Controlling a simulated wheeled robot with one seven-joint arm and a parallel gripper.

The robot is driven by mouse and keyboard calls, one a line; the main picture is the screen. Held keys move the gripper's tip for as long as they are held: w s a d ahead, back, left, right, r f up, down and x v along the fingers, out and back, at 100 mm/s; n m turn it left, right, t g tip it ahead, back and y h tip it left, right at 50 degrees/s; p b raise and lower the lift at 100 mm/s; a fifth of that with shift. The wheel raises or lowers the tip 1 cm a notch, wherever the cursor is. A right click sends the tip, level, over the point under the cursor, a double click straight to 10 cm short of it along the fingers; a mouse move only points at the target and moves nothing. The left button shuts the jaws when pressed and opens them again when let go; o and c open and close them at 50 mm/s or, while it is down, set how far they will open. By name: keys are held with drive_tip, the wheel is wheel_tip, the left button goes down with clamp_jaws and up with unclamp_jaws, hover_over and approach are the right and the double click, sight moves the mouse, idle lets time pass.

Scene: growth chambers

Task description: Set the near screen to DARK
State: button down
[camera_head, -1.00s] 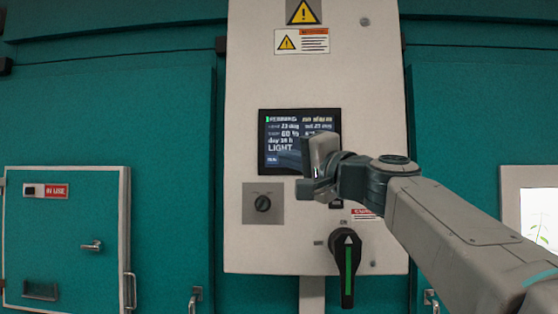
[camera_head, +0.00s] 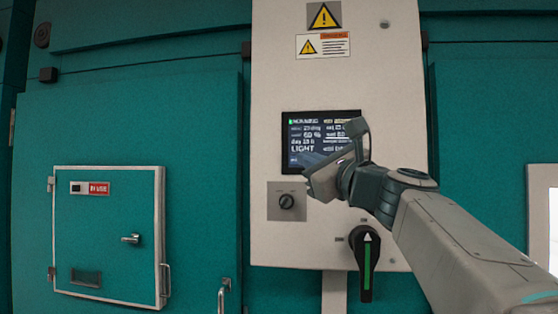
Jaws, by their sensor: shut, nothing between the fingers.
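The near screen (camera_head: 306,132) is a dark display set in a pale control panel (camera_head: 275,230). It shows several lines of text, and the large word reads LIGHT. My gripper (camera_head: 312,166) is in front of the screen's lower part and hides its lower right area. Its fingers point left toward the screen's lower edge. I cannot tell whether the fingertips touch the screen.
A small black knob (camera_head: 287,201) on a grey plate sits just below the screen. A large black rotary handle (camera_head: 367,262) with a green stripe is lower right. A teal door with an IN USE label (camera_head: 99,188) is at left.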

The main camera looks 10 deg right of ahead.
idle(0.4)
drive_tip(key=w+d+p, duration=0.2)
drive_tip(key=w, duration=0.6)
drive_tip(key=shift+w+d, duration=0.2)
drive_tip(key=shift+d, duration=0.15)
idle(1.8)
drive_tip(key=shift+w+d, duration=0.15)
drive_tip(key=shift+w, duration=0.25)
drive_tip(key=shift+w+d, duration=0.1)
drive_tip(key=shift+w, duration=0.15)
idle(0.6)
drive_tip(key=shift+s+a, duration=0.25)
drive_tip(key=shift+s, duration=0.45)
